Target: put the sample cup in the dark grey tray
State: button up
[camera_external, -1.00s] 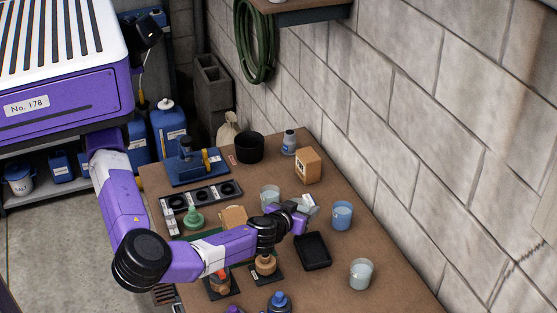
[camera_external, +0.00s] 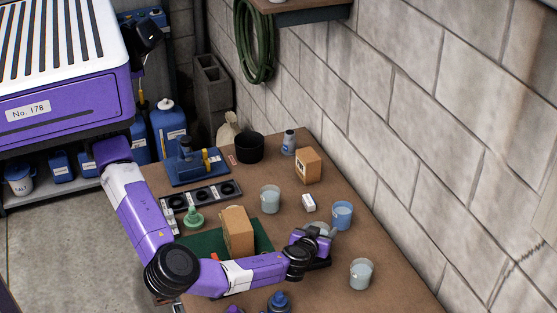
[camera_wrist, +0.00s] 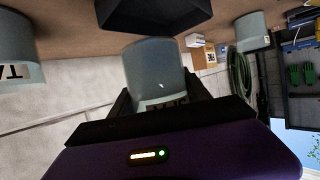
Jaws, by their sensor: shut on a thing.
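The sample cup (camera_wrist: 155,72), pale and translucent with dark lettering, fills the middle of the wrist view between my fingers. My gripper (camera_external: 317,236) is shut on it. In the external view only part of the cup shows behind my gripper. The dark grey tray (camera_wrist: 155,14) shows at the top of the wrist view, close to the cup's base end. In the external view the tray (camera_external: 319,265) is mostly hidden by my gripper and wrist. I cannot tell whether the cup is over the tray or beside it.
A blue cup (camera_external: 342,215) and a small white box (camera_external: 309,202) stand just behind my gripper. A clear cup (camera_external: 361,273) stands to the right, another (camera_external: 270,199) further back. A cardboard box (camera_external: 238,231) stands left on a green mat (camera_external: 203,241).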

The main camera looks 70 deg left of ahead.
jog(key=shift+f, duration=2.8)
jog(key=o, duration=1.5)
jog(key=shift+f, duration=0.1)
jog(key=shift+o, duration=0.2)
jog(key=v, duration=0.3)
jog(key=shift+w, duration=0.1)
jog(key=shift+r+b, duration=0.4)
jog(key=shift+r, duration=3.2)
